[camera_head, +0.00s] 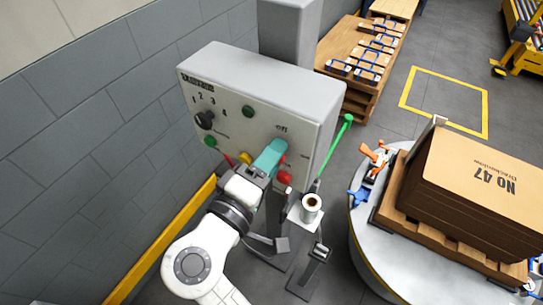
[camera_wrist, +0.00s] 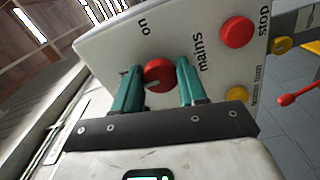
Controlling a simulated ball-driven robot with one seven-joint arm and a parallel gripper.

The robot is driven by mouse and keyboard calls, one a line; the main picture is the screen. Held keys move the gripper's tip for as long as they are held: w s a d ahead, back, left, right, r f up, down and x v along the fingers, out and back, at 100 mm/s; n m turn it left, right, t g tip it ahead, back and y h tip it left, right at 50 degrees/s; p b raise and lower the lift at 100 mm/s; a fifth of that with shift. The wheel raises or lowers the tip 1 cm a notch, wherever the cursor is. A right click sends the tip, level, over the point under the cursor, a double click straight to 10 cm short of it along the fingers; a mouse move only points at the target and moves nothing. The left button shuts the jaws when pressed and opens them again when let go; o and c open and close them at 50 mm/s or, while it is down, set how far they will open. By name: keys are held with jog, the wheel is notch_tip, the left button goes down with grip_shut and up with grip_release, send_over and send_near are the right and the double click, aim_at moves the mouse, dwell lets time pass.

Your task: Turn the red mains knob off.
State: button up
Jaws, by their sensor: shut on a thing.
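The red mains knob (camera_wrist: 159,72) sits on the front of the grey control box (camera_head: 250,82). In the wrist view it lies between the two teal fingers of my gripper (camera_wrist: 158,84), which are shut on it. A grey mark shows on the knob. The word "on" is printed on one side of it and "mains" on another. In the head view my gripper (camera_head: 272,157) reaches the box front just below the word "off" and mostly hides the knob. I cannot tell exactly which label the knob's mark points to.
A red stop button (camera_wrist: 237,32) and a yellow button (camera_wrist: 237,94) are close to the fingers. A black selector (camera_head: 204,120) and green buttons are at the box's left. A round turntable (camera_head: 375,270) with a large carton (camera_head: 478,185) stands to the right.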

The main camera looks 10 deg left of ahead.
jog(key=shift+a, duration=0.1)
jog(key=o, duration=1.1)
jog(key=shift+c, duration=0.2)
jog(key=b+v, duration=0.2)
jog(key=v, duration=0.8)
jog(key=shift+s+b, duration=0.35)
jog(key=shift+s, duration=0.05)
jog(key=shift+a, duration=0.1)
jog(key=w+d+f+m+g, duration=0.1)
jog(key=d+f+m+g, duration=0.3)
jog(key=d+f, duration=0.65)
jog(key=w+d+f+m+g, duration=0.2)
jog(key=d+f+g, duration=0.5)
jog(key=d, duration=0.7)
jog(key=s+d+f+m+g+y, duration=0.2)
jog(key=s+d+f, duration=0.3)
jog(key=s, duration=0.3)
jog(key=s+d+f+m+g+y, duration=0.3)
jog(key=s+d+f+m+y, duration=0.1)
jog(key=s+d, duration=0.3)
jog(key=shift+s+d+f+m, duration=0.35)
jog(key=shift+s+f, duration=0.3)
jog(key=shift+f, duration=0.15)
